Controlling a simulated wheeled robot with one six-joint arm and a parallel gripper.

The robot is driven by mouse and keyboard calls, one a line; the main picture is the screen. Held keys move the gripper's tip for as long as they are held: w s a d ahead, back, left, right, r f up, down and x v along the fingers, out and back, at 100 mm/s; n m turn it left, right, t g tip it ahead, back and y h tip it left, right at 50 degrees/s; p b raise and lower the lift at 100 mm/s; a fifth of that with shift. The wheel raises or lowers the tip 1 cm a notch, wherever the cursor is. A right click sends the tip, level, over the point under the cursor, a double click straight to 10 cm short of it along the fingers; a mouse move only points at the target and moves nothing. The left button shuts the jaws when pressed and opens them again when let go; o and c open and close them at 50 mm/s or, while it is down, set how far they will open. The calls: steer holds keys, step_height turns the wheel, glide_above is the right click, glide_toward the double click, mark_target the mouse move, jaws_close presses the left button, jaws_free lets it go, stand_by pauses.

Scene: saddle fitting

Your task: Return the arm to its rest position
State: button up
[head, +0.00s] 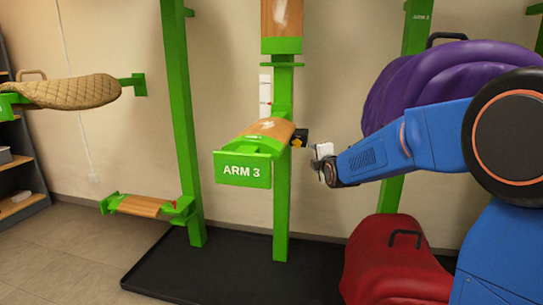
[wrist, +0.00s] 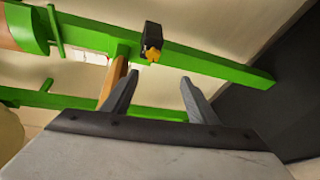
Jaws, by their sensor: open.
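My blue arm (head: 405,148) reaches in from the right in the head view. My gripper (head: 313,158) is at its end, just right of the rack arm labelled ARM 3 (head: 243,172), which has a wooden top and carries no saddle. A small black fitting with a yellow part (head: 299,139) sits on the right side of that rack arm. In the wrist view my gripper (wrist: 158,92) is open, its two dark fingers spread with nothing between them. The black and yellow fitting (wrist: 152,42) shows beyond the fingertips, apart from them.
A purple covered saddle (head: 415,85) is behind my arm, and a red one (head: 395,265) is below it. A tan quilted pad (head: 70,92) lies on a rack arm at left. Green posts (head: 183,120) stand on a black base (head: 215,268). The left floor is clear.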

steer(key=s+d+f+m+g, duration=0.1)
steer(key=s+f+m+g, duration=0.2)
steer(key=s, duration=1.4)
steer(key=s+d+f+m+g, duration=0.2)
steer(key=s+f+m+g, duration=0.2)
steer(key=s+m, duration=0.6)
steer(key=s+d+f+m+g, duration=0.1)
steer(key=s+f+m+g, duration=0.3)
steer(key=s, duration=2.2)
step_height(320, 180, down, 2)
steer(key=m, duration=0.3)
steer(key=shift+d+f+h, duration=0.15)
steer(key=shift+h, duration=0.25)
